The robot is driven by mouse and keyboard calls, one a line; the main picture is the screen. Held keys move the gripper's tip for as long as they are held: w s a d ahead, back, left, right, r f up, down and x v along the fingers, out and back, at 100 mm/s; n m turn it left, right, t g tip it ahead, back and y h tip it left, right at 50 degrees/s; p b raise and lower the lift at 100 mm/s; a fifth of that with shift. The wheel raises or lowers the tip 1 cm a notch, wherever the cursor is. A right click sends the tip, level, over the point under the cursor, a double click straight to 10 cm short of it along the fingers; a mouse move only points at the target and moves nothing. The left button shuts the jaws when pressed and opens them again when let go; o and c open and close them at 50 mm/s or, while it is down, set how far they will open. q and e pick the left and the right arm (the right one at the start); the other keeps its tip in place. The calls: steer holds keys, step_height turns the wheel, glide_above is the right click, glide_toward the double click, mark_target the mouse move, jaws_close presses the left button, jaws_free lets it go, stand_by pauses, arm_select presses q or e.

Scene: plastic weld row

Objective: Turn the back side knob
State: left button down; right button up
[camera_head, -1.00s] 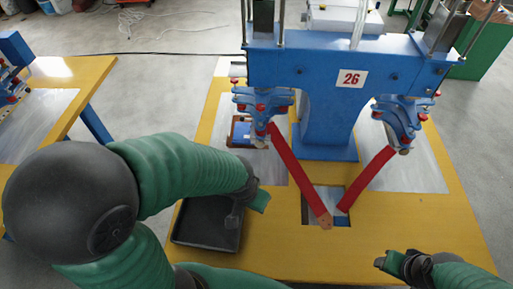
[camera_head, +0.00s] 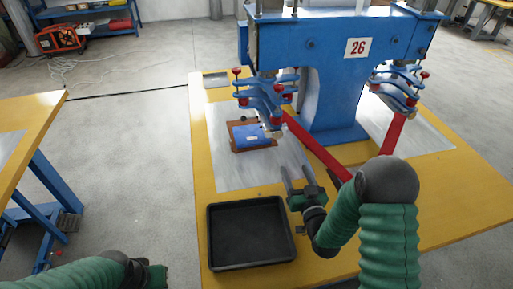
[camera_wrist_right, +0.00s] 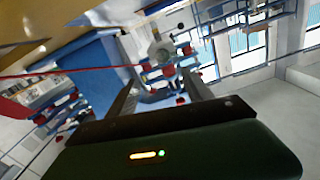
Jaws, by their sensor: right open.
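The blue welding machine (camera_head: 330,95) marked 26 stands on the yellow table. Its left blue clamp head (camera_head: 262,95) carries several red knobs, one at its upper left (camera_head: 236,71); I cannot tell which is the back side knob. My right gripper (camera_head: 294,170) is open and empty, below and slightly right of this clamp head, fingers toward it. In the right wrist view, the open fingers (camera_wrist_right: 162,80) frame blue clamp parts with a red knob (camera_wrist_right: 168,70), apart from them. My left gripper (camera_head: 155,275) is low at the left, its jaws unclear.
A black tray (camera_head: 250,262) lies on the yellow table (camera_head: 207,180) near its front left. A brown frame with a blue piece (camera_head: 252,136) lies below the left clamp head. Two red bars slope down from the machine, the left one (camera_head: 318,146) close behind my right gripper.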

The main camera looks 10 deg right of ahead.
glide_toward(278, 136)
steer(key=w, duration=0.1)
steer(key=w+a, duration=0.1)
steer(key=w, duration=0.2)
steer(key=shift+w+a+r, duration=0.15)
steer(key=shift+w+a, duration=0.15)
steer(key=w, duration=0.1)
steer(key=w+d, duration=0.1)
steer(key=w, duration=0.1)
steer(key=shift+w+d, duration=0.1)
steer(key=shift+d, duration=0.15)
steer(key=shift+w+d, duration=0.1)
steer(key=shift+d, duration=0.35)
steer(key=shift+a, duration=0.5)
steer(key=shift+c, duration=1)
steer(key=shift+a, duration=0.35)
steer(key=c, duration=0.5)
steer(key=shift+c, duration=1.1)
steer(key=shift+d, duration=0.45)
jaws_close()
arm_select(q)
steer(key=shift+w+d+f, duration=0.15)
steer(key=shift+d, duration=0.25)
